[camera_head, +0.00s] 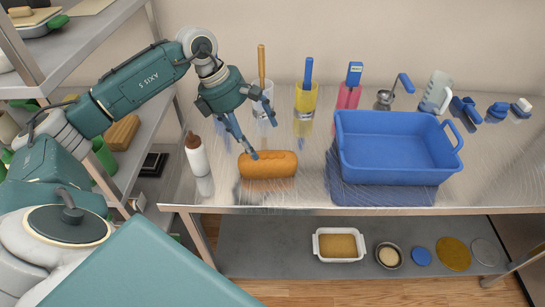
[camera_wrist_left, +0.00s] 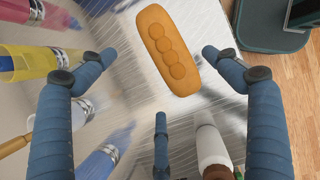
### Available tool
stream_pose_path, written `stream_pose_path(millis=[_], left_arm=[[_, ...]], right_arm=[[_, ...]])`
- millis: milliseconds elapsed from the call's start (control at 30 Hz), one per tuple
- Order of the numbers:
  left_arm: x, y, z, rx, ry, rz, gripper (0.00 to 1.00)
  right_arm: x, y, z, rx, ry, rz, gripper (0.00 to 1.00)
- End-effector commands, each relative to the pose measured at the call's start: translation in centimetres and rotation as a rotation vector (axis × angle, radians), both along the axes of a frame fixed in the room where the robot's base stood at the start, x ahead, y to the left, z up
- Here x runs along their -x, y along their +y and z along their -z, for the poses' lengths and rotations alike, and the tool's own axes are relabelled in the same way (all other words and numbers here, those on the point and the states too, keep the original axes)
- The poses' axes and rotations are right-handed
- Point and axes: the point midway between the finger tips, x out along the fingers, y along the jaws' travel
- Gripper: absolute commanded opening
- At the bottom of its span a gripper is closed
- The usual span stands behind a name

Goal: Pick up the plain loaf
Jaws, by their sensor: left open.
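An orange-brown loaf (camera_head: 268,165) lies on the steel table near its front edge, left of the blue basin. Its top has a row of several round marks in the left wrist view (camera_wrist_left: 170,50). My left gripper (camera_head: 263,138) hangs just above the loaf, fingers spread and pointing down, with nothing held. In the left wrist view the loaf shows beyond and between the two long side fingers, and a third finger (camera_wrist_left: 160,125) is at the bottom. One fingertip overlaps the loaf in the head view; I cannot tell whether it touches. My right gripper is not in view.
A white bottle (camera_head: 196,156) stands close left of the loaf. A blue basin (camera_head: 398,178) stands to the right. Cups with tools, including a yellow one (camera_head: 305,103), line the back. A shelf below holds a white dish (camera_head: 320,246) with a brown block.

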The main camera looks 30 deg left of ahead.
Motion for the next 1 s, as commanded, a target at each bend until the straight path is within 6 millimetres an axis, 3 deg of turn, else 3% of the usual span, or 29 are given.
stream_pose_path(millis=[200, 300, 367, 633, 900, 1000], left_arm=[[-0.6, -1.0, 2.4, 0.003, 0.000, 0.001, 0.88], [-0.7, -1.2, 2.9, 0.002, 0.002, 0.001, 0.88], [-0.8, -1.5, 3.4, 0.005, 0.003, 0.001, 0.88], [-1.5, -2.7, 6.9, 0.005, 0.000, 0.000, 0.88], [-1.6, -2.8, 7.5, 0.002, -0.002, 0.001, 0.88], [-1.6, -2.8, 7.5, 0.002, -0.002, 0.000, 0.70]], right_arm=[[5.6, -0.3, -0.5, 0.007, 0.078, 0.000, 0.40], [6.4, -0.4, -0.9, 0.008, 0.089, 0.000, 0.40], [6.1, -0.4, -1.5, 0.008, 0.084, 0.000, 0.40], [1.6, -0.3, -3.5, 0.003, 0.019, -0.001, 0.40], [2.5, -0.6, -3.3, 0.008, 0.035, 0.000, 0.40], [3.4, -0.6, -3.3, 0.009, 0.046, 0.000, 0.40]])
